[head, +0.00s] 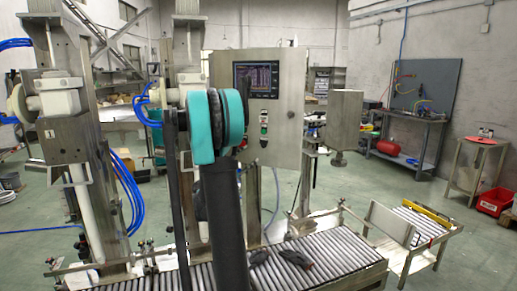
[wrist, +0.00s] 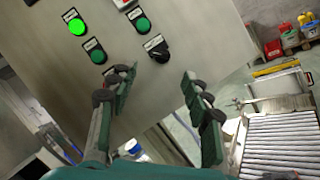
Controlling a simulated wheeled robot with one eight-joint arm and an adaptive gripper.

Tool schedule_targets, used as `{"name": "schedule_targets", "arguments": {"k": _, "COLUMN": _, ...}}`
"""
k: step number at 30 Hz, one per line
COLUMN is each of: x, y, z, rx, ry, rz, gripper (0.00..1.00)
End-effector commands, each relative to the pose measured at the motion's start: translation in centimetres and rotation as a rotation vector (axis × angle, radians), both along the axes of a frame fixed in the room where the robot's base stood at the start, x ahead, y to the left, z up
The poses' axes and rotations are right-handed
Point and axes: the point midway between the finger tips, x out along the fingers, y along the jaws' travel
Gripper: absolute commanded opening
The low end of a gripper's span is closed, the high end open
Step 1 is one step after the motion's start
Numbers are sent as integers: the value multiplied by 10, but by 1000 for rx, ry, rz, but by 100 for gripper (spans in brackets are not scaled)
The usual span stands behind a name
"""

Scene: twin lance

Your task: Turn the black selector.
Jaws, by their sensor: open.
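The black selector (wrist: 158,48) sits on the grey metal control panel (wrist: 195,30), under a small label and below a green button (wrist: 142,24). My gripper (wrist: 156,77) is open and empty in the wrist view, its two dark-padded green fingers spread wide. The selector shows beyond the gap between the fingertips, slightly above their middle, and nothing touches it. I cannot make out the selector clearly there.
A lit green button (wrist: 77,26) and another green button (wrist: 97,56) are left of the selector. A roller conveyor (head: 325,262) runs below the panel. A grey box (head: 344,119) stands right of it.

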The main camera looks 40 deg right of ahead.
Motion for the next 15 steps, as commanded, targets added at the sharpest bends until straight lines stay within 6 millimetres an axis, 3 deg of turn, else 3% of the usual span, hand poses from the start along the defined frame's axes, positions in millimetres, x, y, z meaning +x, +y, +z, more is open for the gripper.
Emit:
{"name": "schedule_targets", "arguments": {"k": 9, "x": 16, "y": -55, "z": 16, "rx": 0, "ry": 0, "rz": -3, "gripper": 49}}
{"name": "schedule_targets", "arguments": {"k": 15, "x": 22, "y": -73, "z": 21, "rx": 0, "ry": -1, "rz": -1, "gripper": 49}}
